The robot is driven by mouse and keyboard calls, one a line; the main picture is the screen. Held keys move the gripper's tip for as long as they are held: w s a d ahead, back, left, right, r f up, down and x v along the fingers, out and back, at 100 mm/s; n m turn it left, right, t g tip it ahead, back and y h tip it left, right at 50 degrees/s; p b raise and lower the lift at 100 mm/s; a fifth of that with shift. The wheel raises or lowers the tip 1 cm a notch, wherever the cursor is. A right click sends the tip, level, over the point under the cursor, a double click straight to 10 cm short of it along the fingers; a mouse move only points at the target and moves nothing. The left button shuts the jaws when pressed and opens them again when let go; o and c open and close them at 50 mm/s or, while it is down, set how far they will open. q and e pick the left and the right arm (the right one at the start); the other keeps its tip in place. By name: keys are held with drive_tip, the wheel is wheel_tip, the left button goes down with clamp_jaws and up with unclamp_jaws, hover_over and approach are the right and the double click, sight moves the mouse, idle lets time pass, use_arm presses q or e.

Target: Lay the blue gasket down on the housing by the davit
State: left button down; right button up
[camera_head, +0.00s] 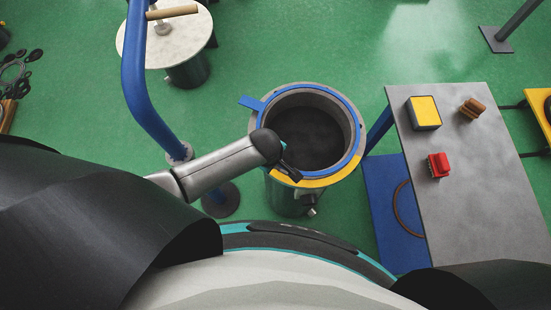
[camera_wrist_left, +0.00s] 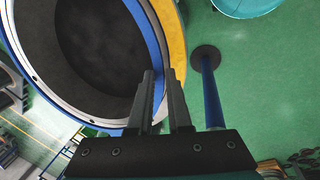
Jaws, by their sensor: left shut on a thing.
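The blue gasket (camera_head: 250,102) is a flat ring with a tab at its upper left. It lies over the flange of the open grey housing (camera_head: 288,202), roughly centred around its dark bore. A yellow flange section shows outside the ring at the front. Whether the ring touches the flange all round I cannot tell. My left gripper (camera_head: 290,172) is shut on the ring's near edge; the wrist view shows the gasket (camera_wrist_left: 156,42) running between the fingers (camera_wrist_left: 160,98). The blue davit (camera_head: 136,80) stands left of the housing on a round foot. My right gripper is not in view.
A second cylinder with a pale lid (camera_head: 165,45) and wooden handle stands at the upper left. A grey table (camera_head: 470,180) on the right holds a yellow-topped box (camera_head: 424,112), a red block (camera_head: 438,165) and a brown object (camera_head: 471,108). Green floor lies beyond the housing.

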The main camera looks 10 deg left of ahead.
use_arm(q)
drive_tip(key=shift+f, duration=0.3)
idle(0.7)
drive_tip(key=c, duration=0.8)
unclamp_jaws()
drive_tip(key=shift+o, duration=0.2)
drive_tip(key=shift+p+v, duration=0.55)
drive_tip(key=shift+v, duration=2.95)
